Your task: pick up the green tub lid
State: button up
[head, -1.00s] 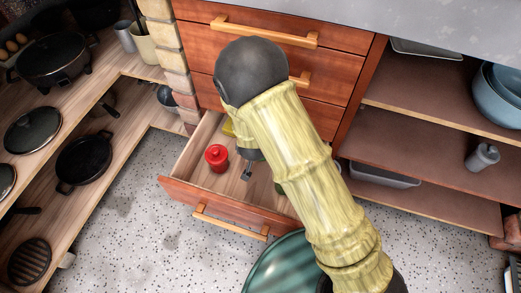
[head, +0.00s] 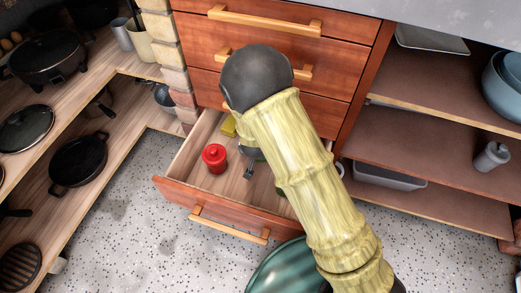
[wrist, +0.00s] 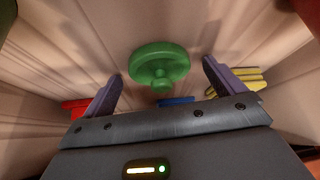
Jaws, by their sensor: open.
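The green tub lid (wrist: 159,66) is round with a raised knob in its middle. In the wrist view it lies on the drawer's floor, ahead of my gripper (wrist: 162,86) and in line with the gap between the two fingers. The fingers are apart, with nothing between them, and do not touch the lid. In the head view my gripper (head: 248,173) is down inside the open drawer (head: 205,203), and my arm hides most of the lid's area there.
A red lidded jar (head: 214,157) stands left of my gripper in the drawer. A yellow thing (head: 229,126) lies farther back, and a blue thing (wrist: 175,101) shows near the fingers. Drawer walls close in on the sides. Shelves with pans (head: 78,160) stand at left.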

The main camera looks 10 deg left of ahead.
jog(key=c, duration=1)
jog(key=shift+r, duration=0.1)
jog(key=shift+c, duration=0.2)
jog(key=shift+r+p, duration=0.75)
jog(key=shift+p, duration=0.25)
jog(key=s+p, duration=0.1)
jog(key=s, duration=0.1)
jog(key=s+p, duration=0.1)
jog(key=s, duration=0.2)
jog(key=s+d+p, duration=0.1)
jog(key=s, duration=0.2)
jog(key=shift+s+r+p, duration=0.1)
jog(key=shift+s+p, duration=0.05)
jog(key=shift+p, duration=0.15)
notch_tip(320, 180, up, 13)
jog(key=p, duration=0.7)
jog(key=shift+w, duration=0.2)
jog(key=shift+w+r+p, duration=0.1)
jog(key=shift+p, duration=0.2)
